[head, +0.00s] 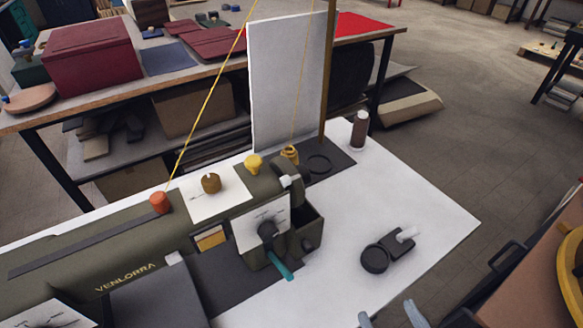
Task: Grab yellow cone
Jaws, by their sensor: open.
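A small bright yellow cone-like piece (253,163) stands on top of the olive sewing machine (130,245), near its right end. Just right of it is a mustard-yellow spool (290,154) with a thin thread rising from it. I cannot tell for sure which of the two is the yellow cone. My gripper (390,316) shows only as two grey-blue fingertips at the bottom edge. They are apart with nothing between them, well below and right of the yellow pieces.
An orange spool (159,202) and a brown spool (211,183) stand left of the yellow pieces. A tall white panel (288,75) and a post (328,70) rise behind. A dark bottle (360,130) and black device (388,250) sit on the white tabletop (425,200), otherwise clear at right.

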